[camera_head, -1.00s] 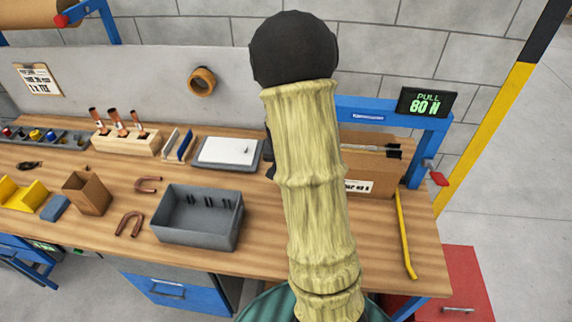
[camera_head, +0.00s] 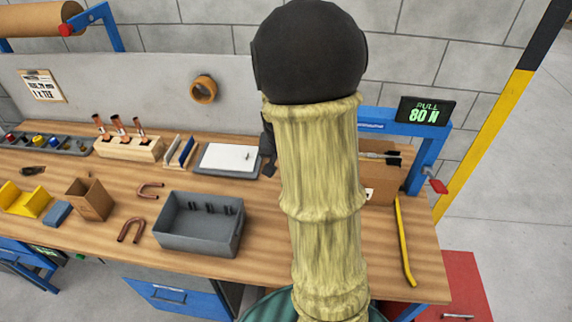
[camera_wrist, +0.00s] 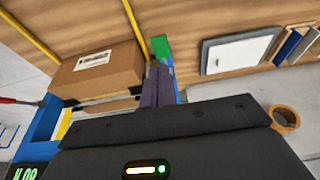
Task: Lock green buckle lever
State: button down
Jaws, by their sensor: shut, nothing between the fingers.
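The green buckle lever (camera_wrist: 161,46) shows in the wrist view as a short green block, with a blue part beside and below it. My gripper (camera_wrist: 158,72) has its dark fingers shut together with nothing between them. The fingertips point at the lever and lie just below it in the picture. I cannot tell whether they touch it. In the head view my arm hides the lever and most of my gripper.
A cardboard box (camera_wrist: 103,72) stands left of the fingers in the wrist view. A white-topped grey tray (camera_head: 228,158), a grey bin (camera_head: 200,225) and a yellow bar (camera_head: 404,240) are on the bench (camera_head: 275,250). The blue frame bears a "PULL 80 N" display (camera_head: 426,111).

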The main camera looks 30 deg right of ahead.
jog(key=s+a+r, duration=0.2)
jog(key=r, duration=0.1)
jog(key=shift+s+r+b, duration=0.15)
jog(key=shift+s+b, duration=0.1)
jog(key=shift+b, duration=0.15)
jog(key=s+a+f+n+y, duration=0.1)
jog(key=s+a+f+n, duration=0.1)
jog(key=s+a+n, duration=0.2)
jog(key=s+a+f+n+y, duration=0.1)
jog(key=s+a+f+n, duration=0.1)
jog(key=a, duration=0.7)
jog(key=shift+s+a+n, duration=0.2)
jog(key=shift+s+n, duration=0.7)
jog(key=shift+s, duration=0.25)
